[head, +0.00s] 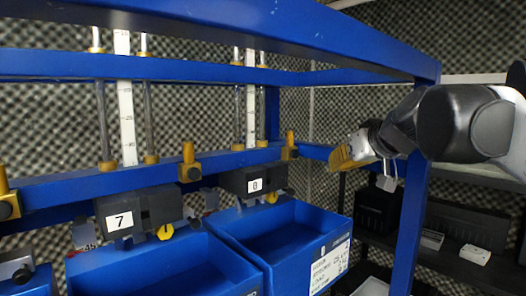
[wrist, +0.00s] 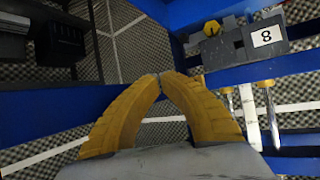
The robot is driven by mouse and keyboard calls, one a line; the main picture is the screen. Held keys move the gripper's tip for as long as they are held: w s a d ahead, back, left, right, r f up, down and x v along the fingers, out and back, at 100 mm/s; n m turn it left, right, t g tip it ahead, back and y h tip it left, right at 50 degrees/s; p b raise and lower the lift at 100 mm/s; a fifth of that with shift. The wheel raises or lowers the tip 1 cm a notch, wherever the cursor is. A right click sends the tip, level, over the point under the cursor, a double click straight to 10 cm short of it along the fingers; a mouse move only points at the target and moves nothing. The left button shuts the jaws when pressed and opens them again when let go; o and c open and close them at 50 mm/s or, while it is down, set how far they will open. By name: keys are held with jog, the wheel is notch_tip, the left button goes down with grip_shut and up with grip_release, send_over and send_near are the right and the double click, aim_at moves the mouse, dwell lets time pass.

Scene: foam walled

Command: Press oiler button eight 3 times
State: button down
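The oiler labelled 8 (wrist: 265,37) is a dark grey block at the top right of the wrist view. A yellow button (wrist: 212,28) sits beside it. In the head view the matching block (head: 238,181) hangs under the blue beam, its small label hard to read, with its yellow button (head: 271,197) at its lower right. My gripper (head: 338,157) is to the right of this block and apart from it, near the frame's right post. In the wrist view my gripper's yellow fingers (wrist: 160,77) meet at the tips with nothing between them.
A second block labelled 7 (head: 150,209) with its own yellow button (head: 165,231) is to the left. Blue bins (head: 285,240) stand below the blocks. The blue frame's right post (head: 412,215) is close to my arm. A dark shelf with boxes (head: 475,254) is at the right.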

jog(key=w+a, duration=0.5)
jog(key=w, duration=0.2)
jog(key=shift+w+a, duration=0.15)
jog(key=shift+w, duration=0.1)
jog(key=shift+w+a, duration=0.1)
dwell(1.5)
jog(key=shift+w+a+f, duration=0.1)
jog(key=shift+w+a, duration=0.05)
jog(key=shift+w, duration=0.1)
jog(key=shift+w+a+p, duration=0.25)
jog(key=shift+w+p, duration=0.1)
dwell(0.9)
dwell(0.4)
jog(key=shift+s+d, duration=0.5)
jog(key=shift+s, duration=0.25)
jog(key=shift+s+d, duration=0.75)
jog(key=shift+s, duration=0.25)
jog(key=shift+s+d, duration=0.75)
jog(key=shift+s, duration=0.25)
